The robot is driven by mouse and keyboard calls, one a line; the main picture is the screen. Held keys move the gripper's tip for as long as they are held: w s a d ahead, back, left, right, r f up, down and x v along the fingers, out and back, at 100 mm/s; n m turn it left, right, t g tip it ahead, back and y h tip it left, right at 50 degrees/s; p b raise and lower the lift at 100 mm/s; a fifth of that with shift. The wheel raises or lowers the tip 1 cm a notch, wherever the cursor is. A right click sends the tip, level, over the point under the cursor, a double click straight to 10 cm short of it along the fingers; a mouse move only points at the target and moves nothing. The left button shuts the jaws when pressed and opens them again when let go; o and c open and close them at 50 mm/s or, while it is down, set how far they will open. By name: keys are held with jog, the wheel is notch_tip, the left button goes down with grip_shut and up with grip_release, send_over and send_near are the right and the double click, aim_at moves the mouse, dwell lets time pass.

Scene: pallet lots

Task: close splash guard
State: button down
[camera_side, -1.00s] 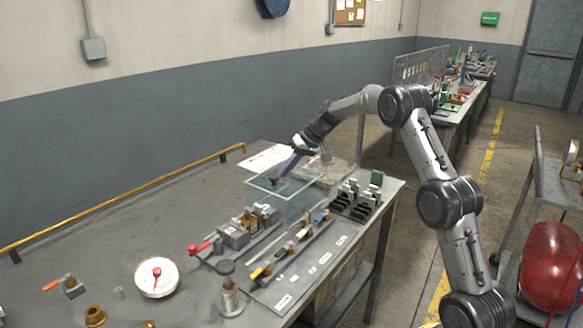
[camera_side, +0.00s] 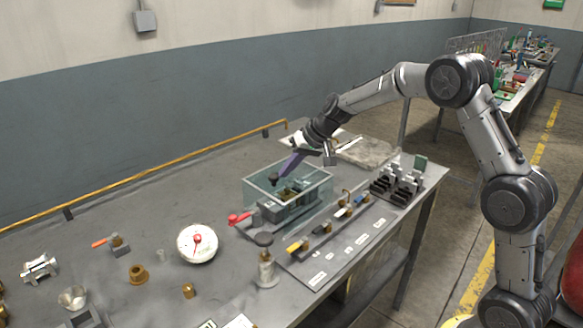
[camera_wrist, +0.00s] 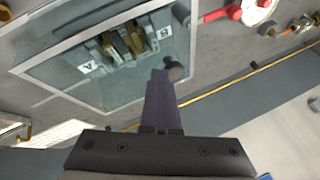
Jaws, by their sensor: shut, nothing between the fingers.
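The splash guard is a clear box with pale edges (camera_side: 318,178), standing on the bench around a grey and brass vise-like fixture (camera_side: 284,208). It also shows in the wrist view (camera_wrist: 60,45), with the fixture's "A" and "B" labels seen through it. A dark round knob (camera_side: 275,178) is at the guard's far left side and shows in the wrist view (camera_wrist: 177,71). My gripper (camera_side: 286,170) has its purple fingers shut and empty, tips close beside the knob. In the wrist view the fingers (camera_wrist: 160,85) overlap the guard's edge; contact is unclear.
A red handle (camera_side: 239,218) sticks out left of the guard. A strip of colored-handled valves (camera_side: 325,229) lies in front, with a dark rack (camera_side: 397,183) to the right. A white dial (camera_side: 197,244) sits left. A yellow rail (camera_side: 160,178) runs along the back edge.

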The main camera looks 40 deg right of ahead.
aim_at(302, 182)
jog(key=shift+a, duration=0.35)
jog(key=d, duration=0.1)
jog(key=s+d, duration=0.1)
jog(key=d, duration=0.1)
jog(key=s+d+r, duration=0.1)
jog(key=shift+d+r, duration=0.1)
jog(key=shift+d, duration=0.1)
jog(key=s+a+r+n+t, duration=0.1)
jog(key=s+a+r, duration=0.1)
jog(key=s+r, duration=0.35)
jog(key=s+a+r+n, duration=0.1)
jog(key=s+a+r, duration=0.1)
jog(key=r, duration=0.7)
jog(key=s+a+r+n, duration=0.25)
jog(key=s+a, duration=0.35)
jog(key=s, duration=0.6)
jog(key=s+f+h, duration=0.1)
jog(key=s+f, duration=0.4)
jog(key=s, duration=0.4)
jog(key=s+f+g+h, duration=0.1)
jog(key=s+f, duration=0.4)
jog(key=s, duration=0.4)
jog(key=shift+s+d+f+g+h, duration=0.2)
jog(key=shift+s+d+g+h, duration=0.05)
jog(key=shift+d+g+h, duration=0.1)
